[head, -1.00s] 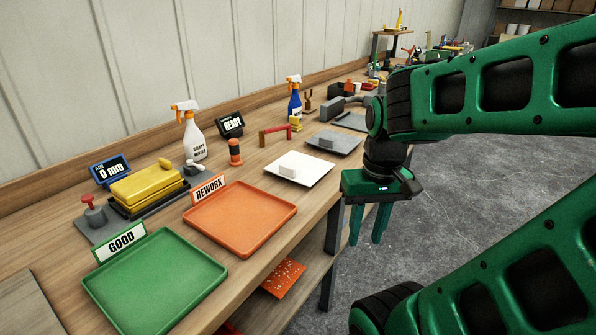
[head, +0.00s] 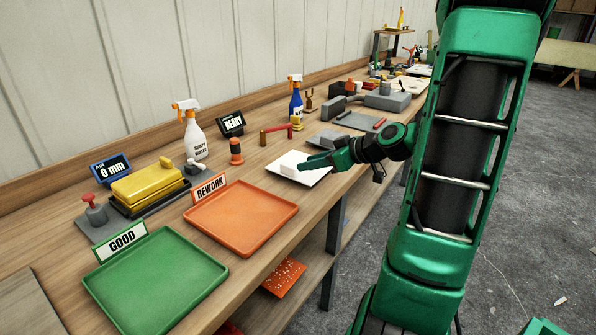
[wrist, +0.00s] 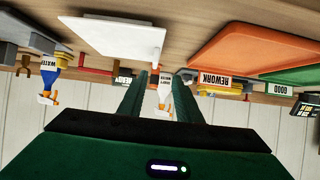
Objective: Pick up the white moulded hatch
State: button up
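A white block, which looks like the white moulded hatch (head: 294,158), sits on a flat white square plate (head: 319,177) on the bench. In the wrist view the white plate (wrist: 95,38) shows upper left; the block's outline there is hard to make out. My gripper (head: 306,165) reaches over the plate from the right, pointing left, and partly covers plate and block. In the wrist view its two fingers (wrist: 161,78) are apart with nothing between them. I cannot tell how high they are above the plate.
An orange REWORK tray (head: 245,236) and a green GOOD tray (head: 160,280) lie on the near bench. A grey block (head: 327,140) stands just behind my gripper. A red-handled tool (head: 277,129), a black-orange cylinder (head: 236,152) and spray bottles (head: 191,130) stand behind the plate.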

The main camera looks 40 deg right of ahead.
aim_at(289, 166)
jog(key=shift+w, duration=0.4)
jog(key=x, duration=0.4)
jog(key=shift+w+f, duration=0.2)
jog(key=shift+w, duration=0.1)
jog(key=shift+d+x, duration=0.15)
jog(key=shift+x, duration=1.2)
jog(key=shift+d+x, duration=0.15)
jog(key=shift+x, duration=1.2)
grip_shut()
